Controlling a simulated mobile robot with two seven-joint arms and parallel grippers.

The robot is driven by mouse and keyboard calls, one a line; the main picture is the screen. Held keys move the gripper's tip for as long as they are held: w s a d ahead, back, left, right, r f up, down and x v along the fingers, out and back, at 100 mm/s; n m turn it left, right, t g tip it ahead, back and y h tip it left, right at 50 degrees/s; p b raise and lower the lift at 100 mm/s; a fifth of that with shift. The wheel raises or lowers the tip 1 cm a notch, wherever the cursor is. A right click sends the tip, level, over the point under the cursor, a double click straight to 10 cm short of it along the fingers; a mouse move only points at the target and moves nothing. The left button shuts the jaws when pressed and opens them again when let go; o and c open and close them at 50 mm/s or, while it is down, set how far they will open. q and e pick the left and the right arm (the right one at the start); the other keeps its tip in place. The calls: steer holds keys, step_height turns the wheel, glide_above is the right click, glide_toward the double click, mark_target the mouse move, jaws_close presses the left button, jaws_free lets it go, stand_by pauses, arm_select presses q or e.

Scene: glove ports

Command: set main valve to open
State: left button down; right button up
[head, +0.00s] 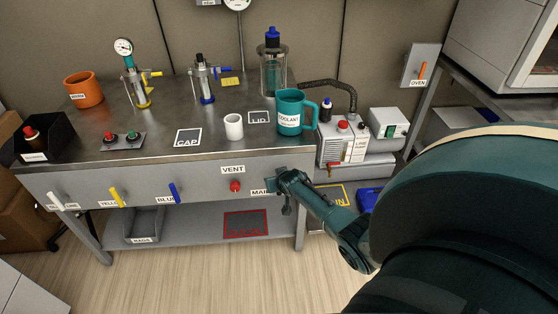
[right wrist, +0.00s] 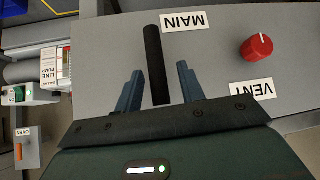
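The main valve's black lever (right wrist: 154,62) shows in the right wrist view on the grey front panel, beside the upside-down MAIN label (right wrist: 184,21). Its long axis runs roughly across the line of the lettering. My right gripper (right wrist: 160,72) is open, with one finger on each side of the lever and visible gaps to both. In the head view my right gripper (head: 281,183) is at the panel just right of the MAIN label (head: 261,192) and mostly hides the lever. My left gripper is not in view.
A red VENT knob (head: 235,186) sits left of the MAIN label. White, yellow (head: 117,197) and blue (head: 175,192) levers are further left. A teal coolant mug (head: 290,112) stands on the bench above my gripper. A pump (head: 342,140) stands to the right.

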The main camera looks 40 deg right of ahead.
steer(key=shift+s+r, duration=0.1)
